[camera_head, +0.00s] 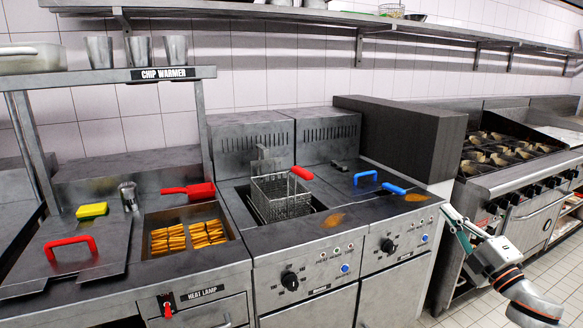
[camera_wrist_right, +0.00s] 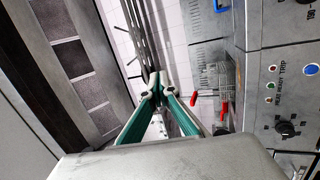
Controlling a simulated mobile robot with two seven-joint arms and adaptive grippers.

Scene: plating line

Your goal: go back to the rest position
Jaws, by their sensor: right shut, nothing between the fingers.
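My right gripper (camera_head: 456,222) is in the right of the head view, in front of the gap between the fryer and the range. It is clear of the fryer front and holds nothing. In the right wrist view its green-padded fingers (camera_wrist_right: 158,88) come together at the tips, with nothing between them. My left gripper is not in the head view.
The fryer basket (camera_head: 282,195) with a red handle hangs at the left well. A blue-handled lid (camera_head: 352,180) covers the right well. Chips (camera_head: 170,240) lie in the heat-lamp bay. The range (camera_head: 500,165) stands at right. Floor (camera_head: 480,312) is open below.

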